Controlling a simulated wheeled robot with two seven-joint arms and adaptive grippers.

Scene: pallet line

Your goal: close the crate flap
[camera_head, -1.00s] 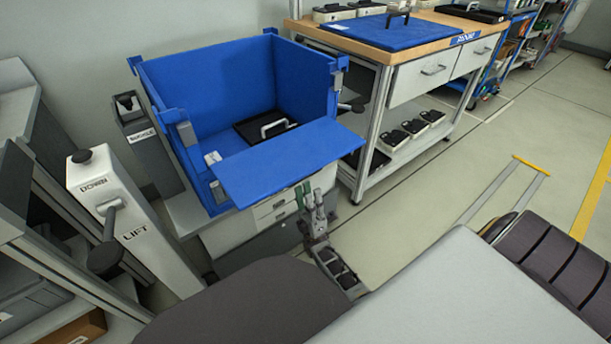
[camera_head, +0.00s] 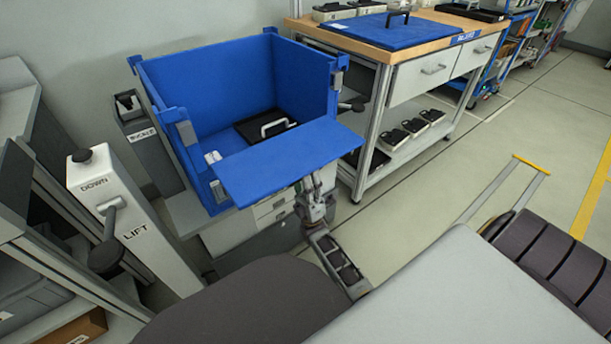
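The blue crate (camera_head: 215,95) stands open at left centre, with tall walls at the back and sides. Its front flap (camera_head: 275,162) is folded down and outward, sticking out roughly level over the front. My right gripper (camera_head: 314,184) is just below the flap's front edge, toward the flap's right half. Its fingertips are partly hidden by the flap, so I cannot tell whether they touch it or how far apart they are. My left gripper is not in view.
A grey lift post (camera_head: 118,215) with a lever stands at the left. A wood-topped workbench (camera_head: 400,52) stands behind to the right.

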